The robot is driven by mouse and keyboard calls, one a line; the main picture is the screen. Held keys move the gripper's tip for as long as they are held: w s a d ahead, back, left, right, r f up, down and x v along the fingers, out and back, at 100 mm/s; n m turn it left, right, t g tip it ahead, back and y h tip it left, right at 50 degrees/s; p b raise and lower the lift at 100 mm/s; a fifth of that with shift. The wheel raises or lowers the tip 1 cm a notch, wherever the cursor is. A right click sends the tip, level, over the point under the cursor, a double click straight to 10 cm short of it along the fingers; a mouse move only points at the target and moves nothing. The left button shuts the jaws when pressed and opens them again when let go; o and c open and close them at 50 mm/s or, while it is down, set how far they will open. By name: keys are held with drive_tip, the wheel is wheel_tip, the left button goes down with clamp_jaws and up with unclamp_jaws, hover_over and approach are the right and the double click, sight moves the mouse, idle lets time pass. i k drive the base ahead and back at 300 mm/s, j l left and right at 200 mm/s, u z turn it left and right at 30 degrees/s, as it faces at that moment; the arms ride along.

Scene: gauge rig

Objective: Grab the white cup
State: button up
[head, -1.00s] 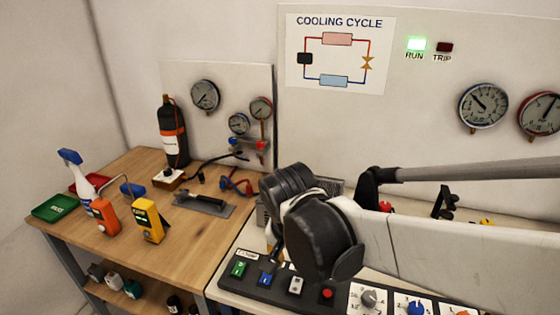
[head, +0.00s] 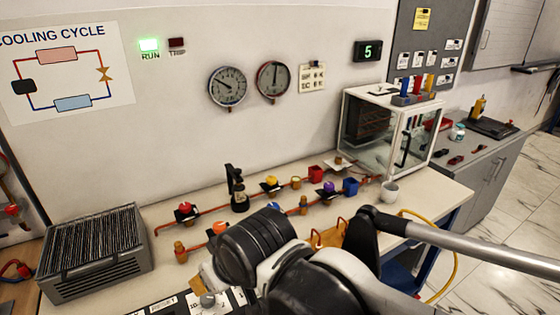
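A small white cup (head: 390,191) stands upright near the right end of the cream bench (head: 440,190), in front of the glass-walled box. It looks whitish-grey, and nothing touches it from my side.
The glass-walled box (head: 372,130) stands behind the cup. Red pipes with coloured valves (head: 272,184) run along the bench to its left. A finned grey unit (head: 95,255) sits at left. A yellow hose (head: 455,262) hangs past the bench's right edge, near open floor.

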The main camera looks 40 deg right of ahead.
sight(389, 193)
drive_tip(key=z, duration=2.2)
drive_tip(key=i+l+u, duration=0.1)
drive_tip(key=i+l, duration=1.15)
drive_tip(key=l, duration=0.15)
